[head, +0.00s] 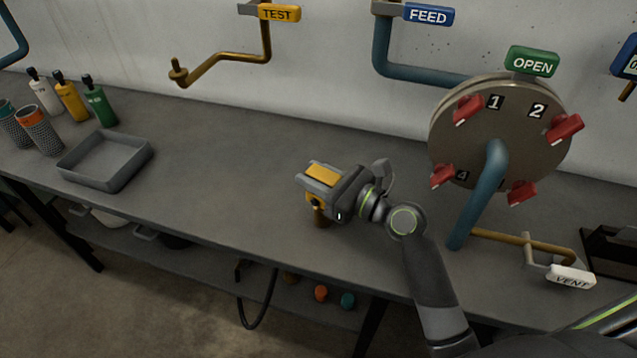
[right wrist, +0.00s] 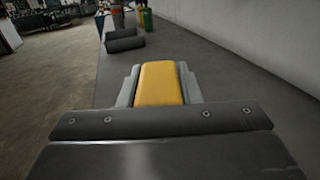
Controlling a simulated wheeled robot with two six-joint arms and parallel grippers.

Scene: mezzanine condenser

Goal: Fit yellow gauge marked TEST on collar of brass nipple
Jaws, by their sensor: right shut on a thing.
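The yellow gauge (head: 322,173) is in my right gripper (head: 318,183), which is shut on it above the workbench. It also shows in the right wrist view (right wrist: 158,84), between the pale fingers of my right gripper (right wrist: 158,92). A short brass stem (head: 321,217) shows under the gauge. Its dial and any marking on it cannot be read. The brass nipple (head: 178,73) is the upturned end of the brass pipe under the yellow TEST tag (head: 278,13) on the wall. It is up and left of the gauge, apart from it. My left gripper is not in view.
A grey tray (head: 105,165), several bottles (head: 70,100) and mesh cups (head: 38,130) stand at the bench's left. A round plate (head: 500,130) with red knobs and a blue pipe (head: 480,195) stands right of my arm. The bench (head: 220,190) between tray and gripper is clear.

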